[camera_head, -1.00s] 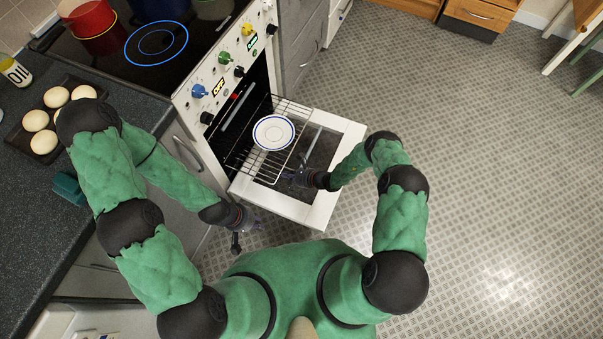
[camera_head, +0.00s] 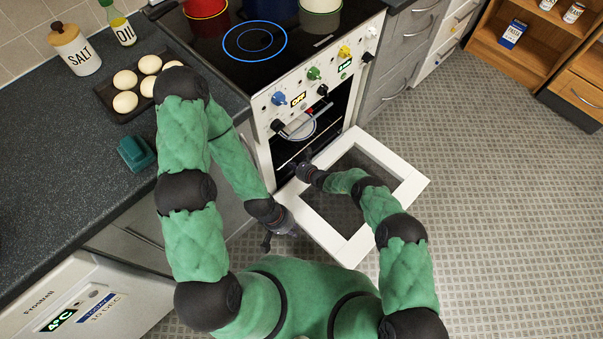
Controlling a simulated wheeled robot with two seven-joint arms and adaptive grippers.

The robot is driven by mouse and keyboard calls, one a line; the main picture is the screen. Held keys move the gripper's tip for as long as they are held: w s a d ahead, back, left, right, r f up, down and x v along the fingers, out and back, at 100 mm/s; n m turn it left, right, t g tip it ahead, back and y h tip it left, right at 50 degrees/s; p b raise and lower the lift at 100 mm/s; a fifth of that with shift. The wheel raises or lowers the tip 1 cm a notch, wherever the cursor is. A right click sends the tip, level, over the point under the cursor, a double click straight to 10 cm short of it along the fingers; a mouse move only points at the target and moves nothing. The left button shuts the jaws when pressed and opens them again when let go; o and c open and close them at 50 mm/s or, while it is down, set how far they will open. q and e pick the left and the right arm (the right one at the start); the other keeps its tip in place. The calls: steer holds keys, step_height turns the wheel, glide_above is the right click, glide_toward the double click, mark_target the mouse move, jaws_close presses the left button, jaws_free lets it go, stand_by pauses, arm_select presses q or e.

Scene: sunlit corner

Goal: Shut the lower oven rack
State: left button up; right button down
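The oven (camera_head: 290,118) stands in the counter row with its white-framed door (camera_head: 408,186) swung down open.
The dark cooktop (camera_head: 225,60) above the oven holds a red pot (camera_head: 205,8) and other pots. A tray of buns (camera_head: 105,92) and a teal object (camera_head: 136,153) lie on the left counter. The patterned floor (camera_head: 490,190) to the right is open.

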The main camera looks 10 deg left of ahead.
mark_target(285, 159)
steer(key=shift+w+a, duration=0.5)
steer(key=shift+a, duration=0.25)
steer(key=shift+w+a, duration=0.5)
steer(key=shift+a, duration=0.25)
steer(key=shift+w+a, duration=0.1)
steer(key=shift+w, duration=0.05)
